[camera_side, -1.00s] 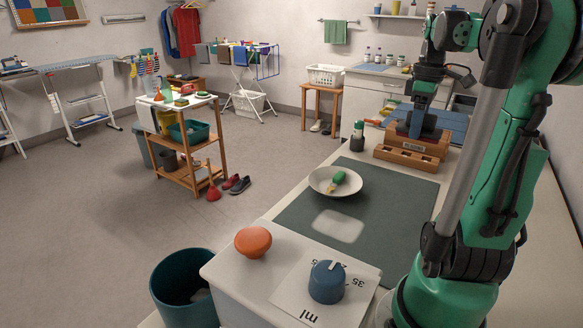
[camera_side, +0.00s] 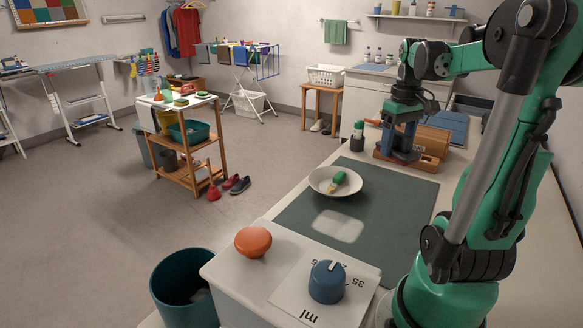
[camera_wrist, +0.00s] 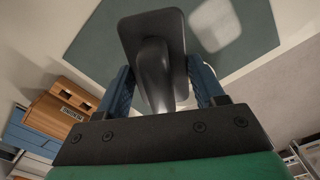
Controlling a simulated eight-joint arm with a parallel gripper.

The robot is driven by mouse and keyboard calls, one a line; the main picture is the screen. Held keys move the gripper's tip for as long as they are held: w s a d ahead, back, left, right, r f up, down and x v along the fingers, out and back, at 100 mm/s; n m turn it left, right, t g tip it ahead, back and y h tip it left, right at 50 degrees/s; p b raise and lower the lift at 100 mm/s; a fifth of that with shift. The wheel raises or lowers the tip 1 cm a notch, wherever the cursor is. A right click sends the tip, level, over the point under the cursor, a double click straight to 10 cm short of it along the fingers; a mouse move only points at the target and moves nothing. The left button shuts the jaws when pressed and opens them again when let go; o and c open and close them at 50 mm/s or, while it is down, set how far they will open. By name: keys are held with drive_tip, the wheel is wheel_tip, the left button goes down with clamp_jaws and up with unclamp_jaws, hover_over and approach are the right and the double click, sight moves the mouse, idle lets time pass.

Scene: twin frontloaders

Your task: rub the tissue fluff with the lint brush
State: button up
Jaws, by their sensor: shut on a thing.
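The lint brush (camera_wrist: 150,35) shows in the wrist view as a dark rounded paddle with a thick dark handle. My gripper (camera_wrist: 162,78) has its blue fingers shut on either side of the handle. In the side view my gripper (camera_side: 399,145) is in front of the wooden rack, and I cannot make out the brush clearly there. The brush is apart from the fluff.
A white bowl (camera_side: 318,184) with a green-handled brush (camera_side: 338,180) stands on the mat's far left part. A dark green-capped bottle (camera_side: 357,138) stands beyond it. The wooden rack (camera_side: 425,162) is behind my gripper. An orange knob (camera_side: 253,241) and a blue dial (camera_side: 327,282) are in front.

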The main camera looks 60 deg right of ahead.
sight(358, 234)
drive_tip(key=shift+w+a+f+m, duration=0.4)
drive_tip(key=shift+a+f+m, duration=0.8)
drive_tip(key=shift+f+m, duration=1.1)
drive_tip(key=shift+w+a+f+m, duration=0.4)
drive_tip(key=shift+a+f+m, duration=1.1)
drive_tip(key=shift+f, duration=1.25)
drive_tip(key=shift+w+a+f+m, duration=0.4)
drive_tip(key=shift+a+f+m, duration=0.55)
drive_tip(key=shift+f+m, duration=1.45)
drive_tip(key=shift+w+f, duration=0.4)
drive_tip(key=shift+w, duration=0.3)
drive_tip(key=shift+w+f, duration=0.1)
drive_tip(key=shift+w, duration=4.35)
drive_tip(key=shift+s, duration=5.15)
drive_tip(key=shift+w+a, duration=0.25)
drive_tip(key=shift+a, duration=0.35)
drive_tip(key=shift+w+a, duration=0.15)
drive_tip(key=shift+w, duration=4.95)
drive_tip(key=shift+s+d+f, duration=0.1)
drive_tip(key=shift+s+d, duration=0.05)
drive_tip(key=shift+s, duration=2.5)
drive_tip(key=shift+s+d, duration=0.1)
drive_tip(key=shift+s, duration=2.55)
drive_tip(key=r, duration=0.3)
drive_tip(key=shift+s+a+r, duration=0.2)
drive_tip(key=shift+a+r, duration=0.05)
drive_tip(key=shift+a, duration=0.05)
drive_tip(key=shift+r, duration=2.5)
